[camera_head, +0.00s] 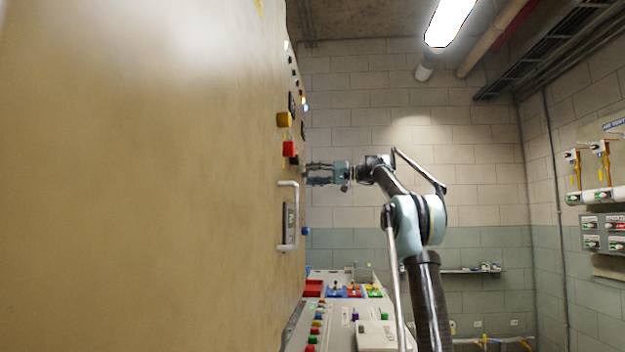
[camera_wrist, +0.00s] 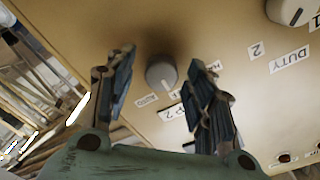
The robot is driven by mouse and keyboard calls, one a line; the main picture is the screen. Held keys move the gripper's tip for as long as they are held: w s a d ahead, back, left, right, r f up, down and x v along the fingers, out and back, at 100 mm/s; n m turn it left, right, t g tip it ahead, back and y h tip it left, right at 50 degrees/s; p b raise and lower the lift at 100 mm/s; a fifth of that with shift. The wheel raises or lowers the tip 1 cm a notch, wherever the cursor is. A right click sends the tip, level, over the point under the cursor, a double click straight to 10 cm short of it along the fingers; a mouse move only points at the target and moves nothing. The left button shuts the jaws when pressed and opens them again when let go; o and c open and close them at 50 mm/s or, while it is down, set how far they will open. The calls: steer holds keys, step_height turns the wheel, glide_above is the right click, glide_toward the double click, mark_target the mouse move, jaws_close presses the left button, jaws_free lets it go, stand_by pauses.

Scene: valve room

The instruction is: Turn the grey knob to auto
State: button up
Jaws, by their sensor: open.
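The grey knob (camera_wrist: 161,74) shows in the wrist view, a round knob on the beige panel face (camera_wrist: 215,30). It appears between the two fingers of my gripper (camera_wrist: 163,70), which are open on either side of it. I cannot tell whether they touch it. A small label, apparently reading AUTO (camera_wrist: 147,100), is below left of the knob, and a larger label ending in "P 2" (camera_wrist: 172,113) is below it. In the head view my gripper (camera_head: 312,173) is close to the panel face, below the red button (camera_head: 290,149); the knob cannot be made out there.
Another knob (camera_wrist: 287,11) is at the wrist view's upper right, near a DUTY label (camera_wrist: 289,61). In the head view, a yellow button (camera_head: 284,119) and a handle (camera_head: 289,215) stick out from the cabinet (camera_head: 150,180). A console (camera_head: 340,310) with coloured buttons is below my arm.

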steer(key=c, duration=1.1)
steer(key=shift+m, duration=4.4)
steer(key=o, duration=1.1)
steer(key=shift+w, duration=0.1)
